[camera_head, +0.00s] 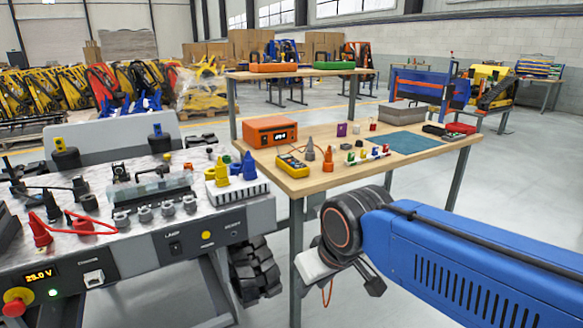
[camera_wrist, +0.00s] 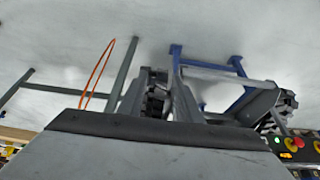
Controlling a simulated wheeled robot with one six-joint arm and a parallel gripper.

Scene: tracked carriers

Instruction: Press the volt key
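No key marked volt can be made out. A yellow handheld meter (camera_head: 291,166) with a small screen and dark keys lies at the front left corner of the wooden table; its key labels are too small to read. The carrier's front panel has a lit display (camera_head: 40,276) reading about 25 V, with a red knob (camera_head: 15,305) on yellow below it. My gripper (camera_head: 318,264) is low in front of the table, below and right of the meter, mostly hidden behind my wrist. It appears apart from the meter.
The carrier's top (camera_head: 105,240) is crowded with clamps and connectors. An orange cable (camera_wrist: 97,75) hangs in the wrist view. Open floor lies right of the table.

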